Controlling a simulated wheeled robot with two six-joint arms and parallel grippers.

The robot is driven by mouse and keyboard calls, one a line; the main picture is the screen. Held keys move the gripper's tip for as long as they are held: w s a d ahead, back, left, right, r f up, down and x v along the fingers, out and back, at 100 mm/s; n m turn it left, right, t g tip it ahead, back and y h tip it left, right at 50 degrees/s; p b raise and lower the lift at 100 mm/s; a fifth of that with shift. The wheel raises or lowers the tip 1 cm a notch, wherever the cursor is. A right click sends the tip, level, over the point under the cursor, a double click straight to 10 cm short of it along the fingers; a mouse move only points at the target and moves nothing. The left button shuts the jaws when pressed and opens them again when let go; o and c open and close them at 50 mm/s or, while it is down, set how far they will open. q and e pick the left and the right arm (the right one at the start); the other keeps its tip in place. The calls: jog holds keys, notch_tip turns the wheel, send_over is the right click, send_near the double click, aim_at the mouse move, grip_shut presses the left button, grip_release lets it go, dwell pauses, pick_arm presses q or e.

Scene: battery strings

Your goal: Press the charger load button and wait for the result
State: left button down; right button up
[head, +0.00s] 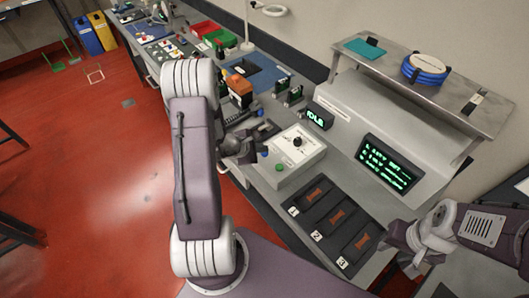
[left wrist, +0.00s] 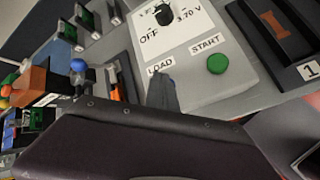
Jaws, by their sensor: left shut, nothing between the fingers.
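The charger (head: 312,152) is a pale box with a black knob (head: 297,141) and a green START button (left wrist: 217,64). My left gripper (head: 258,149) is shut and empty at the charger's near left edge. In the left wrist view its dark fingertips (left wrist: 162,92) are over the spot just below LOAD, mostly hiding the button there; whether they touch it I cannot tell. A small display (head: 318,118) behind the charger appears to read IDLE. My right gripper (head: 408,264) is low at the right, its fingers unclear.
A larger screen (head: 387,165) shows green text lines. Numbered slots (head: 331,222) with orange-marked dark pieces lie right of the charger. An orange-and-black block (head: 240,88) stands beyond my left gripper. A raised shelf (head: 400,88) holds a blue coil (head: 424,72).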

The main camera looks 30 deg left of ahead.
aim_at(262, 154)
pick_arm(q)
jog(key=shift+f, duration=0.2)
dwell(0.5)
jog(key=shift+r+p, duration=0.3)
jog(key=shift+r, duration=0.65)
jog(key=shift+r+p, duration=1.6)
jog(key=shift+r, duration=0.95)
